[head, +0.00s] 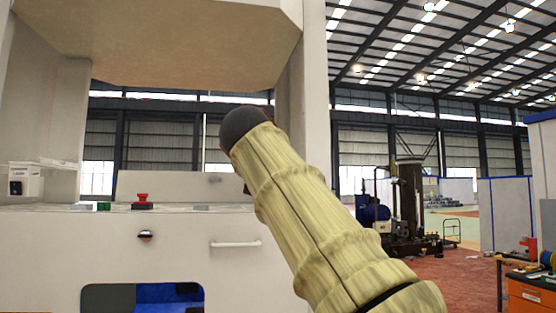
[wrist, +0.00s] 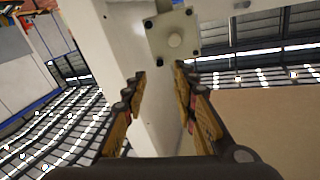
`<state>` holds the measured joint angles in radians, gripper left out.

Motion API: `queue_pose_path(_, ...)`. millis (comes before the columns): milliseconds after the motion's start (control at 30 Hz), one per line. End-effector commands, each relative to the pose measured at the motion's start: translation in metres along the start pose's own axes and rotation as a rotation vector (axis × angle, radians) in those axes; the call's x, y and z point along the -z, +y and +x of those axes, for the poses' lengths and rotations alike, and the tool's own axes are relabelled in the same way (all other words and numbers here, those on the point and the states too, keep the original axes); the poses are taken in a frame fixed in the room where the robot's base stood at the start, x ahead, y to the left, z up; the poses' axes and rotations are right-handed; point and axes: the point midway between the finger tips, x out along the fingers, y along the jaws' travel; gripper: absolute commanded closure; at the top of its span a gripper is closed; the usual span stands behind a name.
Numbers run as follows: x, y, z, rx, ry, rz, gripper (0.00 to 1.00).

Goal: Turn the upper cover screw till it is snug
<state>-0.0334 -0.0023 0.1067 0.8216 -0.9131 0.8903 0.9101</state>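In the wrist view a square pale cover plate (wrist: 158,40) with a round knob or boss in its middle sits on the white machine frame at the top. Small dark screw heads (wrist: 148,24) show near its corners. The view is rotated, so I cannot tell which one is the upper cover screw, nor how far any is turned in. My gripper (wrist: 160,70) is open and empty. Its two fingers point toward the plate, apart from it, with the white post behind the gap. In the head view my arm hides the gripper and the plate is not clearly seen.
The white machine (head: 190,228) fills the left of the head view, with an overhanging hood (head: 190,45) above. A red button (head: 142,201) and a white handle (head: 236,244) are on it. An orange cart (head: 530,293) stands at far right. Open floor lies beyond.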

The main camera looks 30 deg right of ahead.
Motion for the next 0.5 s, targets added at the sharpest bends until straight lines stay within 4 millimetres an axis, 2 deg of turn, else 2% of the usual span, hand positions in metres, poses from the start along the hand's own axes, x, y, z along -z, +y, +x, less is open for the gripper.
queue_pose_path(33,0.000,-0.001,-0.009,0.004,-0.001,0.001,0.72)
queue_pose_path(200,-0.001,-0.001,-0.031,0.002,-0.002,0.000,0.72)
queue_pose_path(500,-0.001,0.000,-0.042,0.000,-0.001,-0.001,0.72)
